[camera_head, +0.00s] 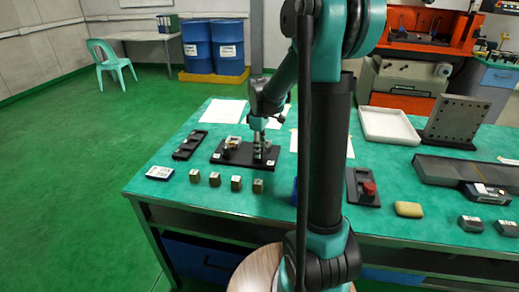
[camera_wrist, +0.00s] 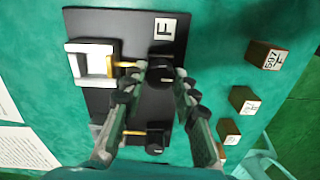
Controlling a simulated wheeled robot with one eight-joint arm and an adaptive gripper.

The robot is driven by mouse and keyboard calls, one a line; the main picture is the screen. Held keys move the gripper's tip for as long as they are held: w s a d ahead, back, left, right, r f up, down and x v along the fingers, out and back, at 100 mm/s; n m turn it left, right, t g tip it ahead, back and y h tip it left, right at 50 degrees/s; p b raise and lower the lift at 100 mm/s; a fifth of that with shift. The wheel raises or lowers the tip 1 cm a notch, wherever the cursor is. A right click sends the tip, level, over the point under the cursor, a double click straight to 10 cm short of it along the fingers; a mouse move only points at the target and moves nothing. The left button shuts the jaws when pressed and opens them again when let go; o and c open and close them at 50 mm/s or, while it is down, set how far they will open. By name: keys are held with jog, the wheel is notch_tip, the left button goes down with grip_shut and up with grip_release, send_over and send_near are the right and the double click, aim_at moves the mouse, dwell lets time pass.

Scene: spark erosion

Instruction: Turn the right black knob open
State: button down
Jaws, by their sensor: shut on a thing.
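A black plate (camera_head: 240,161) lies on the green table, left of centre in the head view. In the wrist view the plate (camera_wrist: 115,22) carries two black knobs, each with a brass rod beside it. The right black knob (camera_wrist: 161,80) is the upper one there. My gripper (camera_wrist: 162,73) points down, with its fingertips closed on opposite sides of this knob. A white bracket (camera_wrist: 77,60) stands beside the right knob. In the head view my gripper (camera_head: 259,158) hides the right knob.
Several small metal blocks (camera_head: 236,183) stand along the front table edge. A black tray (camera_head: 189,145) lies left of the plate. A red-button box (camera_head: 362,187) and a yellow sponge (camera_head: 409,209) lie right of my arm. White paper (camera_head: 223,111) lies behind.

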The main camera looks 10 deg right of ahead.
dwell(0.3)
jog(key=c, duration=1.2)
grip_release()
jog(key=shift+o, duration=0.2)
jog(key=shift+r, duration=0.1)
notch_tip(320, 180, up, 12)
